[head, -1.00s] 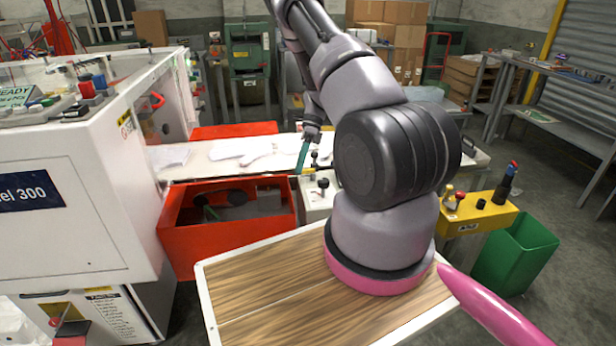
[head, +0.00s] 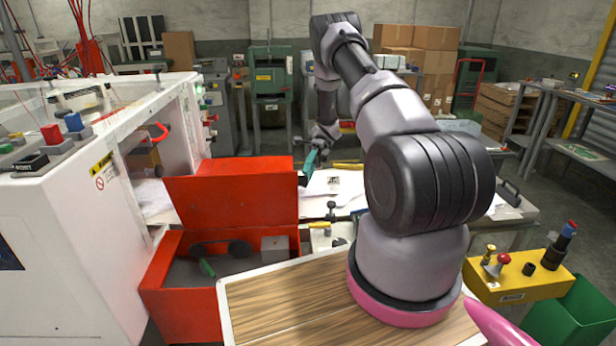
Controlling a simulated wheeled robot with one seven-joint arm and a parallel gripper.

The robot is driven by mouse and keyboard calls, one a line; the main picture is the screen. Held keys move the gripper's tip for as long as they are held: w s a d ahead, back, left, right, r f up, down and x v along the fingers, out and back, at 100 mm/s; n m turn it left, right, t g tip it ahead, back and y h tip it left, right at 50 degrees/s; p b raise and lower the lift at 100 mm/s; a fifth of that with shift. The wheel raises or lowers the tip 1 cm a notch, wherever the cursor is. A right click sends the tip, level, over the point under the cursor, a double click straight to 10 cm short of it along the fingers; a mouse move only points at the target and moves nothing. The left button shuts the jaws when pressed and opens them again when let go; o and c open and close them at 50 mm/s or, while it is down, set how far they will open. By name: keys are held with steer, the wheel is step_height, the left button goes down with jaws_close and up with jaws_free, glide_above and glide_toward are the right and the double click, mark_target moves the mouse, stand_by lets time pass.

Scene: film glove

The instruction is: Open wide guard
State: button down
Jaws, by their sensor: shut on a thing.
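The wide guard appears to be the red panel (head: 232,204) standing upright behind the open red box (head: 180,308) at centre left in the head view. It hides part of the white bed behind it. My gripper (head: 306,174), with teal fingers, is at the panel's upper right edge. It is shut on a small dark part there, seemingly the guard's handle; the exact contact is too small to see.
A white machine (head: 80,230) stands at the left. A wooden-topped table (head: 280,300) is in front, beneath my arm. A yellow control box (head: 520,280) and a green bin (head: 575,318) are at the right. Open floor lies at the far right.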

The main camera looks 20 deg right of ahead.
steer(key=shift+w+d, duration=0.15)
steer(key=shift+w, duration=0.4)
steer(key=shift+c, duration=1.6)
jaws_free()
steer(key=v, duration=1.1)
steer(key=shift+f, duration=0.2)
